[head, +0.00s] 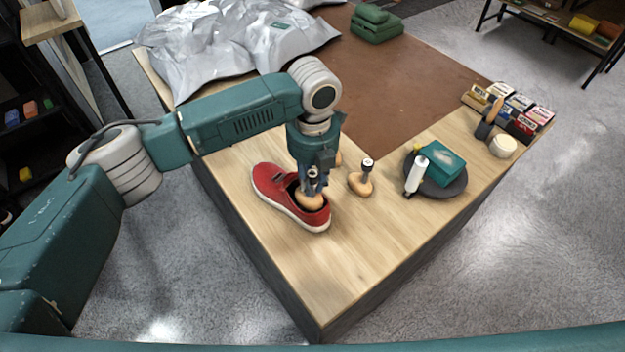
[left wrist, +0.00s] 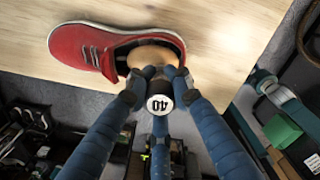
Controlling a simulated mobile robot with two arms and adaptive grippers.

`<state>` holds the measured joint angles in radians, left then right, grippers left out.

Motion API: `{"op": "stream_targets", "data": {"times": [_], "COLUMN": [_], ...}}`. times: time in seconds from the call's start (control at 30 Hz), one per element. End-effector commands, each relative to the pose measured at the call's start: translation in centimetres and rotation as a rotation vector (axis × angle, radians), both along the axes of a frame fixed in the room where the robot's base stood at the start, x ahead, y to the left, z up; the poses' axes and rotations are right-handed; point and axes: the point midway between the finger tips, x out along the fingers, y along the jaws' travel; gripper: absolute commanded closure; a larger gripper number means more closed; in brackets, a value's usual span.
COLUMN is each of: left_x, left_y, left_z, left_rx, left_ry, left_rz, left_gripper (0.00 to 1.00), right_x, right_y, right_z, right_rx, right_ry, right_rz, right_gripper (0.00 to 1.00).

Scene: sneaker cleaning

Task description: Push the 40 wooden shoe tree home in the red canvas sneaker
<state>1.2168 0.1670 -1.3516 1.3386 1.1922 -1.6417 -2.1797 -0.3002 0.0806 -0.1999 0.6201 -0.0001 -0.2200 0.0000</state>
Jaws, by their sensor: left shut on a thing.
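The red canvas sneaker (head: 271,188) stands on the pale wooden part of the table; its toe end and opening also show in the left wrist view (left wrist: 75,42). The wooden shoe tree (head: 309,201) sits in the sneaker's opening, its rounded wood (left wrist: 152,57) partly inside. Its knob, marked 40 (left wrist: 160,103), faces the wrist camera. My left gripper (head: 314,181) points down over the opening, its blue fingers (left wrist: 158,88) closed around the shoe tree's knob end. How deep the shoe tree sits is hidden. My right gripper is in neither view.
Another shoe tree (head: 361,184) stands right of the sneaker, and a further wooden piece (head: 338,158) is partly hidden behind my gripper. A dark round tray (head: 452,192) holds a teal box (head: 440,163) and a white tube (head: 416,174). Bare wood lies in front.

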Motion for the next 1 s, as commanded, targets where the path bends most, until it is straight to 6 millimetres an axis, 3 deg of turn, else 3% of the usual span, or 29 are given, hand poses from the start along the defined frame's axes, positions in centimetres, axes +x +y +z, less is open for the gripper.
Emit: {"op": "stream_targets", "data": {"times": [1.0], "left_x": [0.0], "left_y": [0.0], "left_z": [-2.6], "left_rx": [-0.001], "left_ry": [-0.001], "left_rz": [0.0], "left_gripper": [1.0], "right_x": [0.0], "right_y": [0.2], "right_z": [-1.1], "right_rx": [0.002], "right_ry": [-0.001], "right_rz": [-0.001], "right_gripper": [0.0]}}
